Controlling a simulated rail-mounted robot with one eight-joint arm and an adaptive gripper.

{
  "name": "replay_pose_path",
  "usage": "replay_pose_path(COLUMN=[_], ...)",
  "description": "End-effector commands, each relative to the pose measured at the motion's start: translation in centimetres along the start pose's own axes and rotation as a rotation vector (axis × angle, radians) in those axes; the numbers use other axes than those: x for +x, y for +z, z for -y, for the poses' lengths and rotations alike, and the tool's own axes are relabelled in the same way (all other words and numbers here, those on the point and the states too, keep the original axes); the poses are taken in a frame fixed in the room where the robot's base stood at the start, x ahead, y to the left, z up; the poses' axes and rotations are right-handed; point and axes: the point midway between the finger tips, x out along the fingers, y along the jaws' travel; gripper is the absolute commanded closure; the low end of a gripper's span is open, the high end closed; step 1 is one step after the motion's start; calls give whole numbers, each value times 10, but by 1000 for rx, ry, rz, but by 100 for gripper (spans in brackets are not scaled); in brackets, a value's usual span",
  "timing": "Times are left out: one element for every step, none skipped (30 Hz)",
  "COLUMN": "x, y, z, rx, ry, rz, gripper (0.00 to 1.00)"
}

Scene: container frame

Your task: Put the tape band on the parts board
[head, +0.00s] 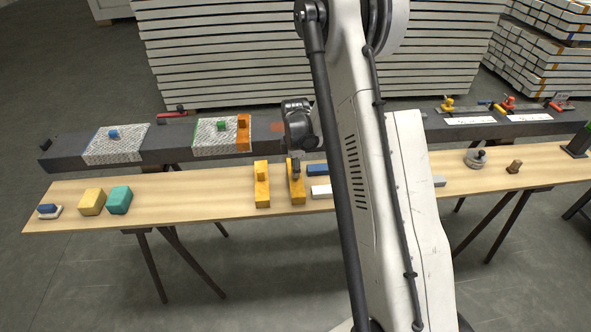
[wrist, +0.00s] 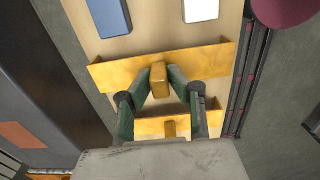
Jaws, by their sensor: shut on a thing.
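My gripper (head: 296,168) is shut on the raised knob of a yellow tape band (head: 297,190). In the wrist view the fingers (wrist: 159,90) close on both sides of the knob, and the held band (wrist: 115,73) lies crosswise over the pale wooden parts board (head: 225,195). I cannot tell whether the band touches the board or is slightly above it. A second yellow band (head: 262,192) with a knob lies on the board to the left; it also shows in the wrist view (wrist: 150,125), partly hidden by my gripper.
Blue (head: 317,170) and white (head: 320,191) blocks lie just right of the held band. A teal block (head: 119,200) and a yellow block (head: 91,202) stand at the left. A dark beam (head: 165,150) runs behind. The board between teal block and second band is clear.

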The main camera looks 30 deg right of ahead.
Motion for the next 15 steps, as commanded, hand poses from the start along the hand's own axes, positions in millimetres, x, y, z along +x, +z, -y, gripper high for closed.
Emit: replay_pose_path(x=[2,3,4,3,2,2,2,2,2,2,2,2,2,2,2], y=[0,0,0,0,0,0,0,0,0,0,0,0,0,0,0], z=[0,0,0,0,0,0,0,0,0,0,0,0,0,0,0], rx=[0,0,0,0,0,0,0,0,0,0,0,0,0,0,0], ry=[0,0,0,0,0,0,0,0,0,0,0,0,0,0,0], rz=[0,0,0,0,0,0,0,0,0,0,0,0,0,0,0], gripper=[100,100,100,80,76,71,67,65,65,65,65,65,65,65,65])
